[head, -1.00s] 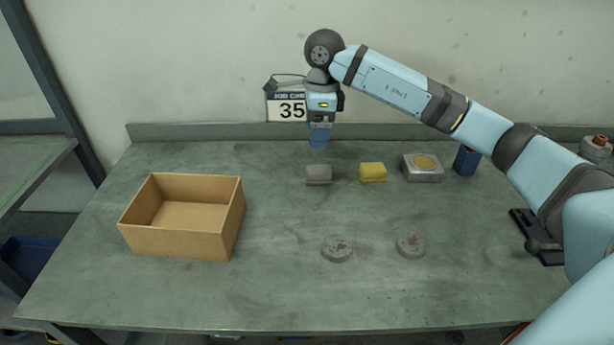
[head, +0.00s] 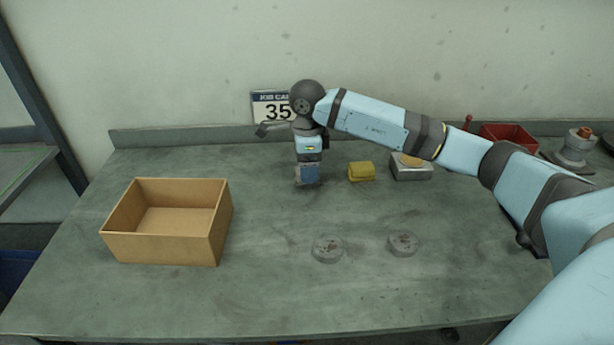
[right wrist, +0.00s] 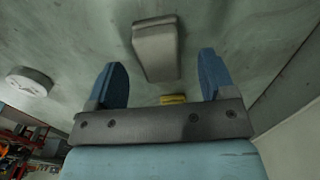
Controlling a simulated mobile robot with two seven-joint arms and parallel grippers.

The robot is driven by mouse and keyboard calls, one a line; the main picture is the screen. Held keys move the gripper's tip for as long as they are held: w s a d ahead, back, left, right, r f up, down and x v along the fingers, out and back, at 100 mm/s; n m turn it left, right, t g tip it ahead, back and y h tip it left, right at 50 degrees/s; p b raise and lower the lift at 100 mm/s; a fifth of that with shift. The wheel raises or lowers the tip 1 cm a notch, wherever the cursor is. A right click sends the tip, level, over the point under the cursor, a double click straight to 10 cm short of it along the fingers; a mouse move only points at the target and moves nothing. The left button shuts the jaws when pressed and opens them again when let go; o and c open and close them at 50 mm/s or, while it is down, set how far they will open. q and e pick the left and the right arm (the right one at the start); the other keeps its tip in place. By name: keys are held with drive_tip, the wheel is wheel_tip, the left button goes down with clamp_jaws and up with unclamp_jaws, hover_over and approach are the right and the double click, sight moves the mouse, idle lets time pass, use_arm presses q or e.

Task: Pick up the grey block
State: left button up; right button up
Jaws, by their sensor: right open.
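The grey block (right wrist: 157,48) shows in the right wrist view, ahead of and roughly between the two blue fingertips, apart from both. In the head view it is almost wholly hidden behind my right gripper. My right gripper (head: 307,176) points down low over the table there, left of the yellow block. Its fingers also show spread and empty in the right wrist view (right wrist: 164,80). I cannot tell exactly how high the fingertips are above the table. My left gripper is not in view.
Two grey discs (head: 328,249) (head: 403,243) lie nearer. An open cardboard box (head: 160,245) stands left. A red bin (head: 508,138) is at the back right.

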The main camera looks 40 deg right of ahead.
wheel_tip(320, 180, down, 2)
drive_tip(key=shift+f, duration=0.25)
drive_tip(key=c, duration=1.1)
drive_tip(key=shift+r, duration=0.1)
wheel_tip(320, 180, up, 20)
drive_tip(key=shift+f+p, duration=0.1)
drive_tip(key=shift+p, duration=0.75)
drive_tip(key=o, duration=0.5)
drive_tip(key=c, duration=0.3)
